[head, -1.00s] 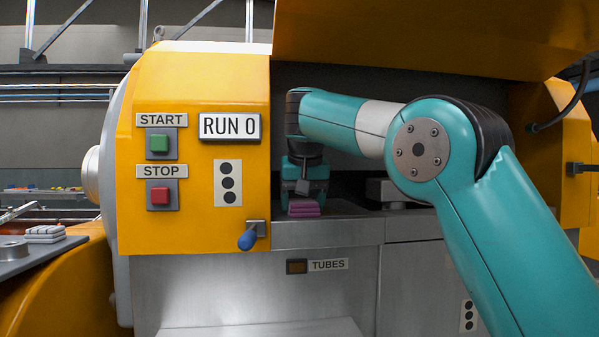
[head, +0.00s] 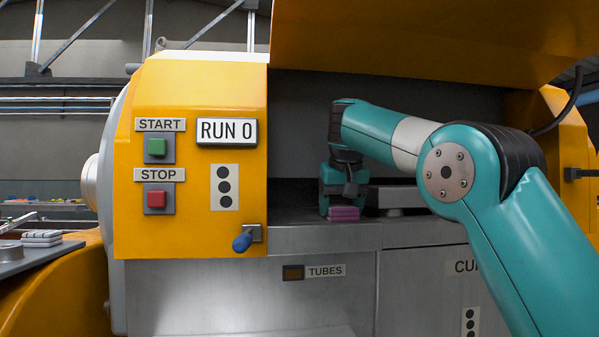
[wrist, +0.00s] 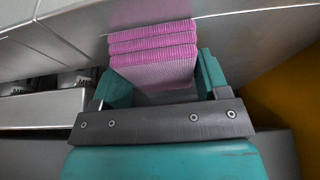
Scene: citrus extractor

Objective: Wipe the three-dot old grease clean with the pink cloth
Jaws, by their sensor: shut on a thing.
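My gripper (head: 344,205) is shut on the pink cloth (head: 344,214), a folded pad of several layers. It is at the front of the steel ledge inside the machine's open bay. In the wrist view the cloth (wrist: 153,48) sits between the two teal fingers (wrist: 160,84) and sticks out beyond them. I cannot tell if the cloth touches the ledge. A three-dot plate (head: 224,187) is on the yellow panel, and another three-dot plate (head: 470,322) is low on the steel front.
The raised yellow hood (head: 430,40) hangs over the bay. A blue-handled lever (head: 243,242) sticks out left of the ledge. A low metal block (head: 398,197) stands right of my gripper. Folded grey cloths (head: 42,238) lie at far left. The ledge (head: 295,215) left of my gripper looks clear.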

